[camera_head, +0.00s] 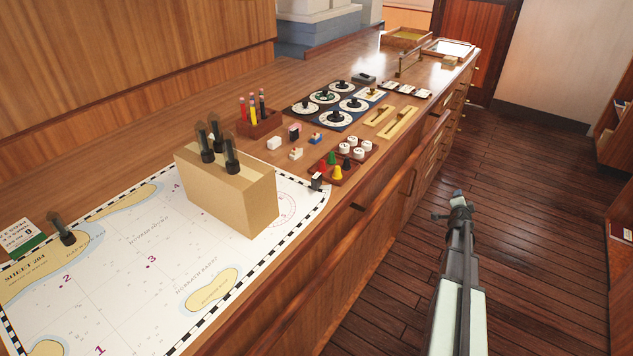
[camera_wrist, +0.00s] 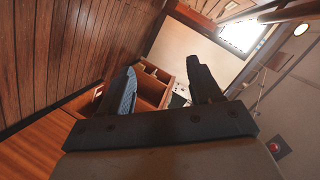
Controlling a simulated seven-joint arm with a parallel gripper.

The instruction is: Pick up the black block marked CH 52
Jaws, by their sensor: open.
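Two small dark blocks show in the head view, and I cannot read CH 52 on either. One dark block with a light face (camera_head: 316,182) stands at the right corner of the chart. A black block with a pinkish mark (camera_head: 294,132) stands among small white and blue blocks farther back. My gripper (camera_head: 452,213) is over the dark floor, right of the counter and apart from both blocks. In the wrist view my gripper (camera_wrist: 163,76) has its two fingers spread with nothing between them. No dark block can be made out there.
A tan box (camera_head: 245,203) with black-handled items on top stands on the chart (camera_head: 140,290). A tray of coloured pawns (camera_head: 334,171) sits near the counter's front edge. A wooden rail (camera_head: 350,220) runs along that edge. The floor (camera_head: 520,190) beside the counter is clear.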

